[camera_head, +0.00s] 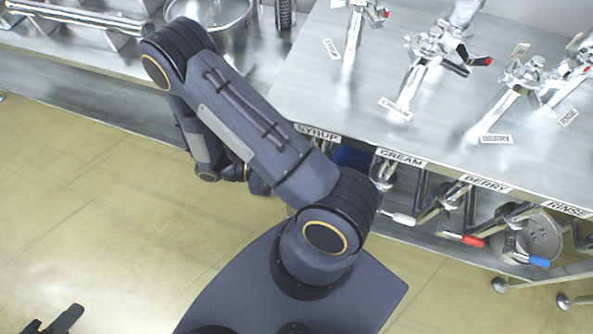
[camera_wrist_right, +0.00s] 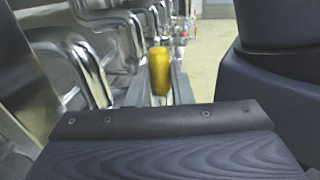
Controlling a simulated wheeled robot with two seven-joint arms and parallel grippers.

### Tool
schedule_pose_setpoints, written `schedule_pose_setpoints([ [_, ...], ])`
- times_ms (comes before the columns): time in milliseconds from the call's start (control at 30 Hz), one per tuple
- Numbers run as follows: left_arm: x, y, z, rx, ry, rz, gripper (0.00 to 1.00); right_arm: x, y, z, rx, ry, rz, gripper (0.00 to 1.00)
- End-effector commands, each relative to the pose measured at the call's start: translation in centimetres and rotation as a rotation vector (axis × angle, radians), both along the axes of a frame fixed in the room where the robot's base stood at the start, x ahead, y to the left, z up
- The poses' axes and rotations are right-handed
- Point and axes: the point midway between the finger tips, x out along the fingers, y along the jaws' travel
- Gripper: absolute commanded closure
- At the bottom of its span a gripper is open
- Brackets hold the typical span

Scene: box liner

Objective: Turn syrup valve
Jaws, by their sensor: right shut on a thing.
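My right gripper (camera_wrist_right: 160,88) is shut on a yellow valve handle (camera_wrist_right: 160,70), which stands between its two fingers in the right wrist view. In the head view my arm hides that gripper and handle, below the counter edge near the SYRUP label (camera_head: 318,132). I take the yellow handle to be the syrup valve's lever, since the other levers there are white, red and blue. My left gripper (camera_head: 48,322) shows only in part at the bottom left, its fingers apart and empty over the floor.
The white lever (camera_head: 402,219), red lever (camera_head: 472,240) and blue lever (camera_head: 538,261) stick out below the CREAM, BERRY and RINSE labels. Metal taps (camera_head: 425,48) stand on the counter (camera_head: 320,85). Curved metal pipes (camera_wrist_right: 75,65) run close left of the gripper. Floor at left is clear.

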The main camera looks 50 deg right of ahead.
Motion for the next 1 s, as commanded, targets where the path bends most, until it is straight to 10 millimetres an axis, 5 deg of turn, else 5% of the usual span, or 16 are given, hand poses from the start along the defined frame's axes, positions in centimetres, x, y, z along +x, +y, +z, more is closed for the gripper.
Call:
schedule_pose_setpoints([
  [100,0.0,0.0,0.0,0.000,0.000,0.000,0.64,0.0,0.0,-0.1,0.001,-0.001,0.001,1.00],
  [133,0.0,0.0,0.0,0.000,0.000,0.000,0.64,0.0,0.0,-0.1,0.001,-0.001,0.001,0.79],
  [300,0.0,0.0,0.0,0.000,0.000,0.000,0.64,0.0,0.0,-0.1,0.001,-0.001,0.000,0.59],
  [633,0.0,0.0,-0.1,0.000,0.000,0.000,0.64,0.4,0.2,-0.1,0.001,-0.002,0.001,0.59],
  [1000,0.0,0.0,-0.7,0.000,0.000,0.000,0.64,5.2,3.5,-0.3,0.001,-0.004,0.001,0.59],
])
